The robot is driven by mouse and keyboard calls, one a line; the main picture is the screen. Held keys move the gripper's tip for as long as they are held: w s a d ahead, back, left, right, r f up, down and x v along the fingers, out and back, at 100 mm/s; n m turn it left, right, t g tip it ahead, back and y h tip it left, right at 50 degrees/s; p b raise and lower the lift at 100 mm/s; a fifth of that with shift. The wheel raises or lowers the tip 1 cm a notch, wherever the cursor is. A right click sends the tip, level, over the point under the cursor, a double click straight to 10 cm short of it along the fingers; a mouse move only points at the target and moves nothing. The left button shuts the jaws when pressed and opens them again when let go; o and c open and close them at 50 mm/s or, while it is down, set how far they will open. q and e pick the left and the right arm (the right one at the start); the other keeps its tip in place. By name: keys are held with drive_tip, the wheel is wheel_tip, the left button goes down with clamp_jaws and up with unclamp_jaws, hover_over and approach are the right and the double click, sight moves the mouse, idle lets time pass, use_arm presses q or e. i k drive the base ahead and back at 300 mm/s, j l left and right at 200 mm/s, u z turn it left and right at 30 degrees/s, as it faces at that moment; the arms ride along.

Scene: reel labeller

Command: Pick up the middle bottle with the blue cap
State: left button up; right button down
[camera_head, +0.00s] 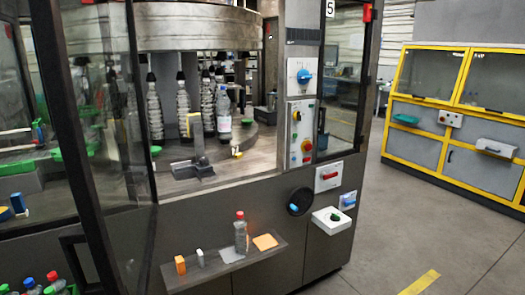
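A clear bottle with a blue cap and pale label (223,114) stands upright inside the machine, on its round table. At the bottom left corner, a green crate (72,289) is cut off by the frame edge. It holds several bottles with caps of different colours, among them a blue-capped bottle (28,283) and a red-capped bottle (53,278). Their bodies are mostly hidden, and I cannot tell which is the middle one. Another bottle with a red cap (240,233) stands upright on the machine's front shelf (205,272). Neither of my grippers shows.
The labelling machine (240,209) fills the left and middle, with an open glass door (97,110) at left. A control panel (300,132) is on the machine's post. A yellow-framed cabinet (460,110) stands right; the floor between is clear.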

sight(224, 127)
drive_tip(key=j, duration=1.9)
drive_tip(key=i+l, duration=0.15)
drive_tip(key=l, duration=0.2)
drive_tip(key=i+l, duration=0.2)
drive_tip(key=l, duration=0.15)
drive_tip(key=i+l, duration=0.15)
drive_tip(key=l, duration=0.2)
drive_tip(key=i+l+u, duration=0.1)
drive_tip(key=l, duration=0.25)
drive_tip(key=i+l, duration=0.55)
drive_tip(key=i+l+u, duration=0.15)
drive_tip(key=i+l, duration=0.2)
drive_tip(key=l, duration=0.2)
drive_tip(key=i+l, duration=0.3)
drive_tip(key=l, duration=0.15)
drive_tip(key=i+l+u, duration=0.1)
drive_tip(key=i, duration=0.6)
drive_tip(key=i+l+u, duration=0.15)
drive_tip(key=i, duration=0.5)
